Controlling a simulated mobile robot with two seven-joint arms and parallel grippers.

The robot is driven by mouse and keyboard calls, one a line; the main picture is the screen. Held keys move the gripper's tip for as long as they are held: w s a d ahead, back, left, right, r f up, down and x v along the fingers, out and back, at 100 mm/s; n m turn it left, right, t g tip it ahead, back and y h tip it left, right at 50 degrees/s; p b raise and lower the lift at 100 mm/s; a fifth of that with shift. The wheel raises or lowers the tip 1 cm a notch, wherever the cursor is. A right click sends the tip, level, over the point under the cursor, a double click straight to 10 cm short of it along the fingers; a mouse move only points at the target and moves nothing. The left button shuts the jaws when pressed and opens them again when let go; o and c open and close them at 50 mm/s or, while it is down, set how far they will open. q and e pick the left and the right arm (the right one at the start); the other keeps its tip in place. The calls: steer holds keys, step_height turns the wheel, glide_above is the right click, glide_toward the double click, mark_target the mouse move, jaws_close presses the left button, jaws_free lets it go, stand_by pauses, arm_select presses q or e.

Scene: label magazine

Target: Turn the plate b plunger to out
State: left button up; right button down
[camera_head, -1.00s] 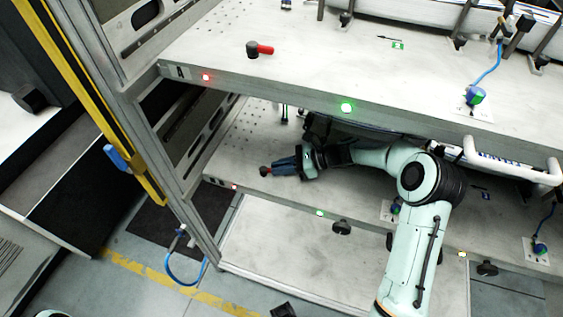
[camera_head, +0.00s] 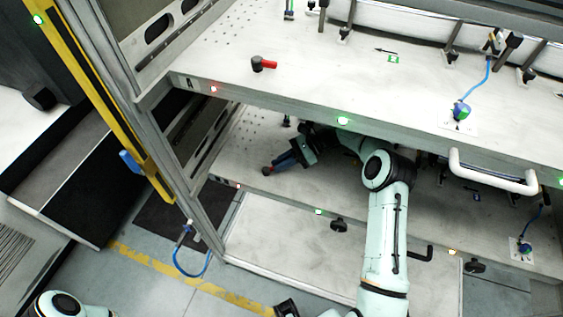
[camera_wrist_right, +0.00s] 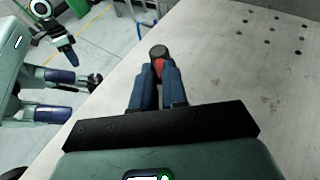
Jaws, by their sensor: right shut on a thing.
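The plate b plunger, a dark round knob (camera_head: 266,170) with a red handle, sits near the left front corner of the lower plate (camera_head: 240,155). In the right wrist view the knob (camera_wrist_right: 158,51) stands just beyond my fingertips, and part of the red handle (camera_wrist_right: 159,66) shows between the blue fingers. My right gripper (camera_head: 276,163) is shut on the red handle; it also shows in the wrist view (camera_wrist_right: 158,74). In the head view the fingers cover most of the handle, which points to the back right. The state of my left gripper is not clear.
The upper plate (camera_head: 300,85) overhangs the lower one and carries a similar knob with a red handle (camera_head: 264,64). A frame post (camera_head: 180,190) stands left of the plates. A white bar handle (camera_head: 495,178) is at the right. Small red and green lights mark the front edges.

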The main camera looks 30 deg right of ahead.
steer(key=c, duration=1.2)
jaws_free()
steer(key=shift+o, duration=0.2)
steer(key=shift+v, duration=3.8)
